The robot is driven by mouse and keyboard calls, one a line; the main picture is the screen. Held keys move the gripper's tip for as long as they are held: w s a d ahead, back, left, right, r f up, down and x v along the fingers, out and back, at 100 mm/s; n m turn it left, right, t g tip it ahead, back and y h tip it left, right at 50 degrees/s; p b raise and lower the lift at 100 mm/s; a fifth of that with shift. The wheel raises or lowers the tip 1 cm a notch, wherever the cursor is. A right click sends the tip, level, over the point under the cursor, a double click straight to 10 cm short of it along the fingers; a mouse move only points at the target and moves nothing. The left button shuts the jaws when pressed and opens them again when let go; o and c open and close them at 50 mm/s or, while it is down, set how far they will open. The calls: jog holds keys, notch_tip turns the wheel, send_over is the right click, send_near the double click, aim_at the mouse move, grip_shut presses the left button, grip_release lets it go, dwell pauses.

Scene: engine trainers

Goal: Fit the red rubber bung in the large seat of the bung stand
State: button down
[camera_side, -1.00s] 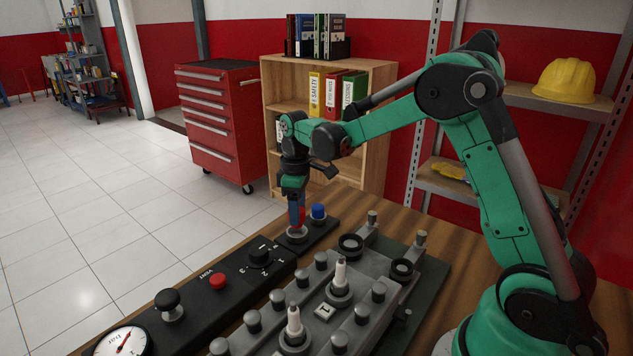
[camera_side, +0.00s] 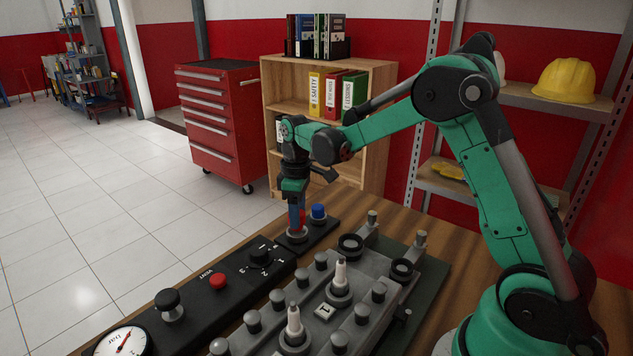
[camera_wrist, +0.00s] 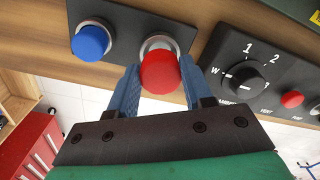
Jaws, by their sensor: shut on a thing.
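The red rubber bung (camera_wrist: 159,74) is between the blue fingers of my gripper (camera_wrist: 160,66) in the wrist view. My gripper (camera_side: 297,214) is shut on it. In the side view the red bung (camera_side: 302,217) shows partly behind a finger, directly over a pale ringed seat (camera_side: 297,236) of the black bung stand (camera_side: 325,230). In the wrist view the seat's metal ring (camera_wrist: 160,42) shows just beyond the bung. I cannot tell how deep the bung sits in it. A blue bung (camera_wrist: 90,41) stands in the other seat, also visible in the side view (camera_side: 318,211).
A black control panel with a rotary knob (camera_side: 260,255), a red button (camera_side: 218,281) and a gauge (camera_side: 122,343) lies close beside the stand. A grey fixture with several pegs (camera_side: 340,285) stands nearer the camera. Bare wooden table (camera_side: 390,215) lies behind.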

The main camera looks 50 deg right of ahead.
jog(key=shift+f, duration=0.2)
dwell(0.5)
jog(key=shift+f, duration=0.35)
jog(key=shift+f, duration=0.35)
dwell(0.9)
grip_release()
dwell(0.4)
jog(key=shift+r, duration=3.5)
